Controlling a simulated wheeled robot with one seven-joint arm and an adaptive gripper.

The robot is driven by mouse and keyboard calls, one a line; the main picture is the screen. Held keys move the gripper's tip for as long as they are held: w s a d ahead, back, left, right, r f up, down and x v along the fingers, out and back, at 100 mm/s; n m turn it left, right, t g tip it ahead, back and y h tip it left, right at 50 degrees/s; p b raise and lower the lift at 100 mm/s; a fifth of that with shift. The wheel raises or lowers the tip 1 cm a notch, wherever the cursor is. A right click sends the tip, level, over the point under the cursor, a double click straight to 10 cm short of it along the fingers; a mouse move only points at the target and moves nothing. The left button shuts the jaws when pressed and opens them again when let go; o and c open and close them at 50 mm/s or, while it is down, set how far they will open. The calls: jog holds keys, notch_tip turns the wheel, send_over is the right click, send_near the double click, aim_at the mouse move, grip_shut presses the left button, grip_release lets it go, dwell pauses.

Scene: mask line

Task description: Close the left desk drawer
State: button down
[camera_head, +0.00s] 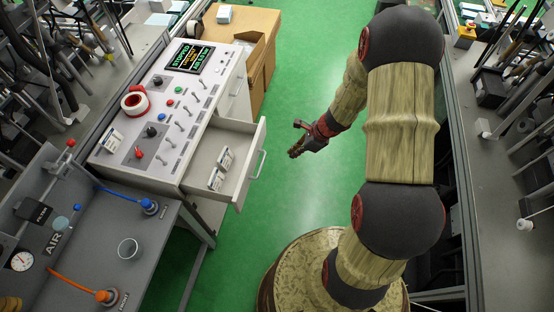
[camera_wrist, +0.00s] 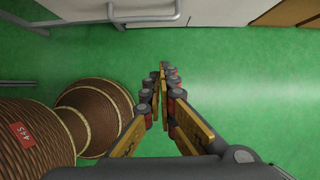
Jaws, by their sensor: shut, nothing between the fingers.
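The desk drawer (camera_head: 224,165) nearer the bottom of the head view is pulled out from the control desk (camera_head: 150,125). Its handle (camera_head: 251,180) is on the outer front face, and small white boxes (camera_head: 221,168) lie inside. In the wrist view the drawer handle (camera_wrist: 145,15) shows at the top edge. My gripper (camera_head: 294,154) is to the right of the drawer front, apart from it, over the green floor. In the wrist view my gripper (camera_wrist: 163,68) has its fingers together with nothing between them.
A second drawer (camera_head: 237,87) farther up the desk looks closed. A cardboard box (camera_head: 250,50) stands beyond the desk. A grey bench (camera_head: 90,250) with hoses and a cup (camera_head: 130,248) is at lower left. Green floor (camera_head: 290,90) is clear around my gripper.

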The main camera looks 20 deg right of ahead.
jog(key=w+a+f+b, duration=0.4)
jog(key=a+f, duration=0.3)
jog(key=f, duration=0.1)
jog(key=shift+w, duration=0.4)
jog(key=w+a+p, duration=0.2)
jog(key=w+a, duration=0.2)
jog(key=a, duration=0.2)
jog(key=w+a+p, duration=0.1)
jog(key=w+a, duration=0.4)
jog(key=a, duration=0.1)
jog(key=w+a+p, duration=0.2)
jog(key=w+a, duration=0.2)
jog(key=a, duration=0.2)
jog(key=shift+w+a+p, duration=0.25)
jog(key=shift+p, duration=0.1)
jog(key=shift+w, duration=0.1)
